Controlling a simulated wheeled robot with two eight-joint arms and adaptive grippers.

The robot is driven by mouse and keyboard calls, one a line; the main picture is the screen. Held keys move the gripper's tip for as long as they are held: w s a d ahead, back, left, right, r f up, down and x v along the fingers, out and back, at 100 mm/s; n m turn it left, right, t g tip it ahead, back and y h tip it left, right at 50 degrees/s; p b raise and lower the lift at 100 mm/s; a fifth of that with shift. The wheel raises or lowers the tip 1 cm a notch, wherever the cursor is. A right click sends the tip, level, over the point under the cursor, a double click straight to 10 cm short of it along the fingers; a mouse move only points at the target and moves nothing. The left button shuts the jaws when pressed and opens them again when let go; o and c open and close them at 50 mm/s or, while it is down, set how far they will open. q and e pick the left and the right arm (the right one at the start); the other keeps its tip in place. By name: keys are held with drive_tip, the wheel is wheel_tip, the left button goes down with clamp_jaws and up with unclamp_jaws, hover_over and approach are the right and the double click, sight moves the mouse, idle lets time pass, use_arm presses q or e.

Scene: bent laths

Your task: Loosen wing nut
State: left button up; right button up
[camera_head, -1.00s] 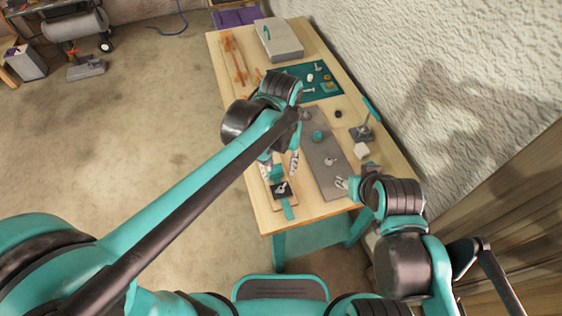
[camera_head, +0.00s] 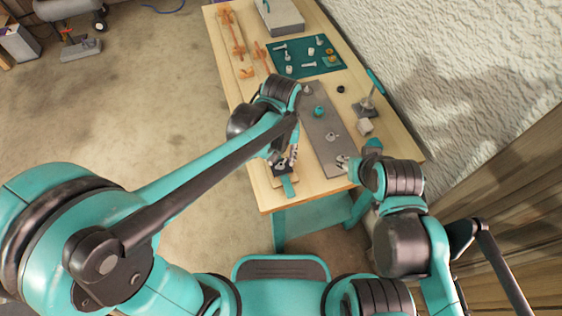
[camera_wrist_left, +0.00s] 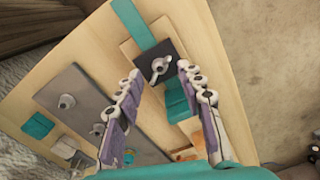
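A small metal wing nut (camera_wrist_left: 160,66) sits on a dark square plate (camera_wrist_left: 148,48) near the table's front edge. In the head view the dark plate (camera_head: 281,169) is partly hidden by my left gripper (camera_head: 284,156). In the left wrist view my left gripper (camera_wrist_left: 158,69) is open, with one finger on each side of the wing nut and visible gaps between. I cannot tell its exact height over the nut. My right gripper (camera_head: 344,162) is by the front right of the grey plate. Its fingers are too small to tell whether they are open.
A long grey plate (camera_head: 318,120) beside the dark plate carries another wing-shaped part (camera_head: 332,137) and a teal knob (camera_head: 319,111). A teal mat (camera_head: 298,68) with small hardware, orange clamps (camera_head: 237,38) and a grey box (camera_head: 280,17) lie farther back. A post stand (camera_head: 367,106) is at right.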

sight(281, 164)
use_arm(q)
drive_tip(key=shift+f+b, duration=0.3)
drive_tip(key=shift+f, duration=0.8)
clamp_jaws()
idle(0.4)
unclamp_jaws()
wheel_tip(281, 164, up, 12)
idle(0.5)
